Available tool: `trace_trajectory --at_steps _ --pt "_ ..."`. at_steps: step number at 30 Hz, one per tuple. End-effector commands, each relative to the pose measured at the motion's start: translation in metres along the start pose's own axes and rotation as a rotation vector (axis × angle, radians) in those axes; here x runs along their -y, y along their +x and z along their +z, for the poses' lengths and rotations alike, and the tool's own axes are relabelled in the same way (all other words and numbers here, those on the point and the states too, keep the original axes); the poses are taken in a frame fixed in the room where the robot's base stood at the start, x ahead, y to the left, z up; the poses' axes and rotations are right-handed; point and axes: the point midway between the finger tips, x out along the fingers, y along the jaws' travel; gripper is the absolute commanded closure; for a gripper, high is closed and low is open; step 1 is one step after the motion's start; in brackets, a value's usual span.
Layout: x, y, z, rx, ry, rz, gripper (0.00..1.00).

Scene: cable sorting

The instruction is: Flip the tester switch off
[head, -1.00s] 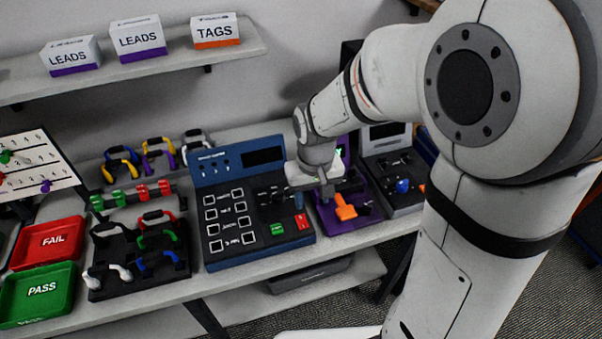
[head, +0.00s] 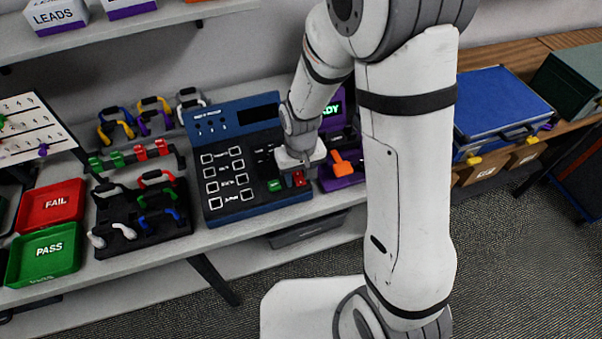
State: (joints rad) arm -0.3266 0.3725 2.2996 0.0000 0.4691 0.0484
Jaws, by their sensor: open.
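The blue tester (head: 222,219) sits on the bench with a dark screen, rows of white-framed sockets and a green button (head: 274,185). A small red control (head: 299,180) shows at its right front. My gripper (head: 294,180) is open and points down over this right part, close to the red control. Contact cannot be told. The gripper and wrist hide part of the panel, and I cannot make out the switch or its position.
A purple device (head: 337,184) with an orange handle (head: 346,164) stands just right of the tester. A black rack (head: 104,245) of coloured leads and the red FAIL tray (head: 50,207) and green PASS tray (head: 43,255) are at left.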

Motion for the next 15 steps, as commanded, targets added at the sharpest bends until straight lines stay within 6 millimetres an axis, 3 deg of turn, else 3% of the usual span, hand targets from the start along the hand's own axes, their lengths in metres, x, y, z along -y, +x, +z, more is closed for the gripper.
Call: trace_trajectory --at_steps 5,15 --pt "0.0002 -0.0002 0.0001 0.000 0.000 0.000 0.56" --pt "0.0004 -0.0004 0.0001 0.000 -0.001 0.000 0.84"
